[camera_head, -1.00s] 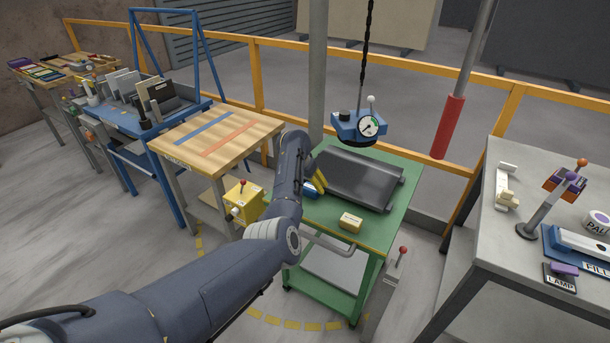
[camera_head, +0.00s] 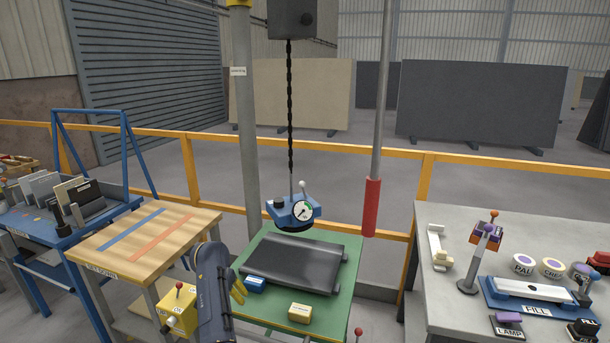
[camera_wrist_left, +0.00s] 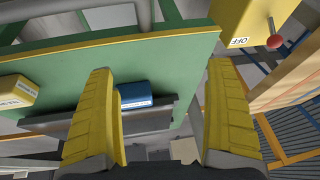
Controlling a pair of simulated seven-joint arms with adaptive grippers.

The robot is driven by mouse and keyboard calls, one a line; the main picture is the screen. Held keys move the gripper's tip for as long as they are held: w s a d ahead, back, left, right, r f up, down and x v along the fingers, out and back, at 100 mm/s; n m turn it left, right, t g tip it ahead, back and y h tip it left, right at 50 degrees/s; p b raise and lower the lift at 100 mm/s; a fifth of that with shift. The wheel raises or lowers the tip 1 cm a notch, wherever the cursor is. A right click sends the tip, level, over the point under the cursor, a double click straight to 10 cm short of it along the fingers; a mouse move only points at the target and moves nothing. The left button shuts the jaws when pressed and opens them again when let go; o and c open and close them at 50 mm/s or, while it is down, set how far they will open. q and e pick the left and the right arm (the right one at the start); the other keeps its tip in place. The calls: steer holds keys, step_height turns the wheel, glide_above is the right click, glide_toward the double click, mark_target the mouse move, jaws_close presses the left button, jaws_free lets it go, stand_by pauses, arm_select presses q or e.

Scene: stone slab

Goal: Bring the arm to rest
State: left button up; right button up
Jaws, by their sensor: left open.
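My left arm comes up from the bottom in the head view. My left gripper (camera_head: 238,288) is at the left edge of the green table (camera_head: 335,312). In the left wrist view its two yellow fingers (camera_wrist_left: 165,115) stand wide apart with nothing gripped between them. A blue labelled block (camera_wrist_left: 134,95) shows beyond the fingers, beside the left one; it also shows on the table in the head view (camera_head: 255,284). My right gripper is in neither view.
A dark tray-like slab (camera_head: 295,262) lies on the green table under a hanging blue lifter with a gauge (camera_head: 292,212). A cream block (camera_head: 300,313) sits in front. A yellow switch box (camera_head: 179,312) stands left. A grey bench (camera_head: 440,300) with tools stands right.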

arm_select(q)
steer(key=s+a+f+y, duration=0.1)
steer(key=s+a+f, duration=0.2)
steer(key=s, duration=0.4)
steer(key=s+a+f+y, duration=0.2)
steer(key=s+a+f, duration=0.15)
steer(key=s, duration=0.35)
steer(key=s+a+f+y, duration=0.1)
steer(key=s+a+f, duration=0.2)
steer(key=s, duration=0.4)
steer(key=s+d+r+m+t, duration=0.1)
steer(key=s+d+r+m, duration=0.15)
steer(key=s, duration=1.05)
steer(key=s+d+r+m+t, duration=0.2)
steer(key=s+d+r, duration=0.15)
steer(key=s, duration=0.95)
steer(key=s+d+f+g+h, duration=0.1)
steer(key=d+f+g+h, duration=0.15)
steer(key=f, duration=1.35)
steer(key=s+d+f+g+h, duration=0.1)
steer(key=s+d+f, duration=0.15)
steer(key=f, duration=1.35)
steer(key=s+f+n+g+h, duration=0.1)
steer(key=s+f+n+g, duration=0.1)
steer(key=s+f, duration=1.8)
steer(key=shift+s+d+n, duration=0.4)
steer(key=shift+s+n, duration=0.15)
steer(key=shift+s, duration=0.1)
